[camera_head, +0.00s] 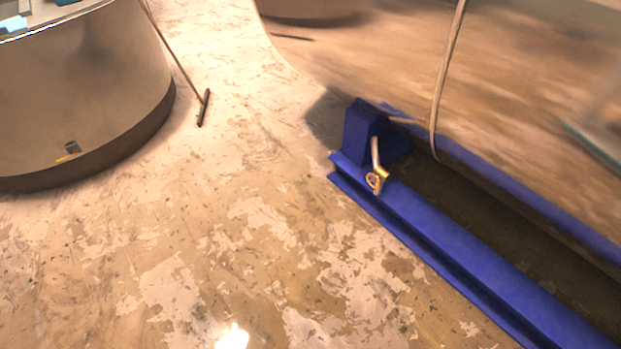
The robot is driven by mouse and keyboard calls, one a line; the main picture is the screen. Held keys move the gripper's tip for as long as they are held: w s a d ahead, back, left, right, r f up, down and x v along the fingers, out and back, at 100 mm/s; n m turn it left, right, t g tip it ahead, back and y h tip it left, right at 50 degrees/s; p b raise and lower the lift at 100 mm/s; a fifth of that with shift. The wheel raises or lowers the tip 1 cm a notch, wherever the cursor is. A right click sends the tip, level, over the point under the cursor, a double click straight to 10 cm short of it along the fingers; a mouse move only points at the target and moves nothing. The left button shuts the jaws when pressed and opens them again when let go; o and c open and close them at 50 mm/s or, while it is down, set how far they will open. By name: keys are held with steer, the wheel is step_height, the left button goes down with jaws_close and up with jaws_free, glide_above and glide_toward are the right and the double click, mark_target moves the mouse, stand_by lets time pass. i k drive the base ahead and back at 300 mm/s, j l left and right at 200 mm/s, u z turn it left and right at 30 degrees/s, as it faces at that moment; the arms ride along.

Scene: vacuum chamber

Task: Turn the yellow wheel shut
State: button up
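The yellow wheel (374,181) is small and ring-shaped. It sits at the end of a short pale pipe (376,153), right at the near corner of a blue metal frame. Its face is turned toward the lower left of the picture. From this distance I cannot tell how far open or shut it is. My gripper is not in view.
The blue frame (455,243) runs from the centre to the lower right, with a blue block (361,131) at its corner. A cable (446,75) hangs above it. A large round base (80,100) stands upper left beside a thin rod (204,107). The worn floor (215,250) between is clear.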

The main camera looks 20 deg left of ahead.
mark_target(375, 180)
steer(key=u, duration=0.3)
steer(key=i+j+z, duration=0.1)
steer(key=i, duration=0.4)
steer(key=i+j+z, duration=0.1)
steer(key=i, duration=0.4)
steer(key=i+j+z, duration=0.1)
steer(key=i, duration=0.35)
steer(key=i+j+z, duration=0.1)
steer(key=i+j, duration=0.15)
steer(key=i, duration=0.25)
steer(key=i+j+z, duration=0.1)
steer(key=i+j, duration=0.15)
steer(key=i, duration=0.2)
steer(key=i+j+z, duration=0.1)
steer(key=i+j, duration=0.15)
steer(key=i, duration=0.25)
